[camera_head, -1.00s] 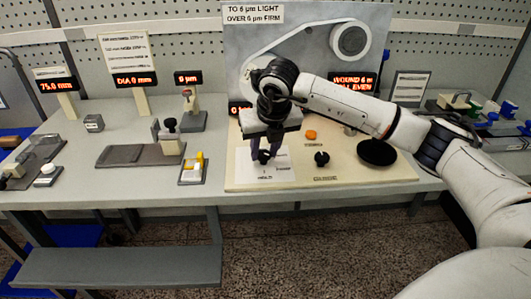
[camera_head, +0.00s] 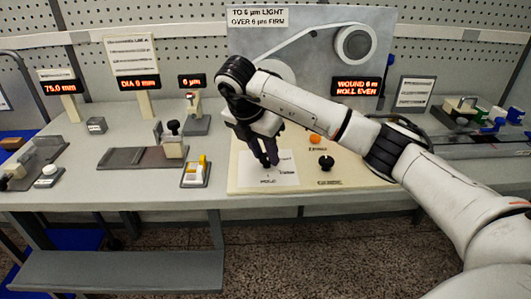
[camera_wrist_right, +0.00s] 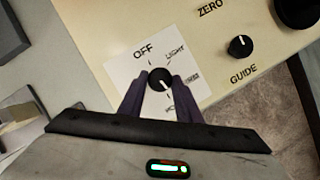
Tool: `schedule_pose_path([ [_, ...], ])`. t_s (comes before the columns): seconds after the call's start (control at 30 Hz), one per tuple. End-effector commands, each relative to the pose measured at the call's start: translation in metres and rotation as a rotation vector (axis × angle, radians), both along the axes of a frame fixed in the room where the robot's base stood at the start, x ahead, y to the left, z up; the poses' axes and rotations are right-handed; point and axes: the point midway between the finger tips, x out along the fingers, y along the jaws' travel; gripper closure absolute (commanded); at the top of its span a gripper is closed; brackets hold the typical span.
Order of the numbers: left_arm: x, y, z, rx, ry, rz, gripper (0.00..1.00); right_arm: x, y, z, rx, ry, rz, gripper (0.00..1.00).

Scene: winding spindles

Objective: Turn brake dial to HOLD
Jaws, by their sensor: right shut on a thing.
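The brake dial (camera_wrist_right: 160,77) is a small round black knob on a white card (camera_wrist_right: 125,75). The card reads OFF and LIGHT; the other labels are blurred or partly covered by a finger. My right gripper (camera_wrist_right: 160,88) is shut on the dial, one dark finger on each side. I cannot tell for sure which label the dial points to. In the head view my right gripper (camera_head: 269,161) reaches down to the white card (camera_head: 288,178), its wrist tilted, and its fingers largely hide the dial. My left gripper is not in view.
A black GUIDE knob (camera_head: 326,162) and an orange button (camera_head: 315,138) sit right of the card on the cream panel (camera_head: 345,174). A grey winder board (camera_head: 300,50) stands behind. A yellow-and-white switch (camera_head: 196,172) lies to the left. My arm covers the panel's right side.

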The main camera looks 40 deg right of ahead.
Motion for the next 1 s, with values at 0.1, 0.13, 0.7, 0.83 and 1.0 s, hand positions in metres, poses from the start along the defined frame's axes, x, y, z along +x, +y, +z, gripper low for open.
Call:
schedule_pose_path([
  [0.1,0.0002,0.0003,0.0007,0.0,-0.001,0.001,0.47,0.0016,0.0003,0.0015,0.0,-0.003,-0.06,0.92],
  [0.13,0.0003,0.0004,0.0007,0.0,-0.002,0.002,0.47,0.0017,0.0001,0.0015,0.0,-0.003,-0.073,0.92],
  [0.7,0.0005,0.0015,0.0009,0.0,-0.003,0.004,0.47,0.0022,-0.0002,0.0014,-0.001,-0.004,-0.15,0.92],
  [0.83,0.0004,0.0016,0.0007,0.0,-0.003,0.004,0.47,0.0021,-0.0002,0.0013,-0.001,-0.004,-0.15,0.92],
  [1.0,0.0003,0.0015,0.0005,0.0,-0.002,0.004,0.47,0.002,-0.0001,0.001,0.0,-0.003,-0.149,0.51],
])
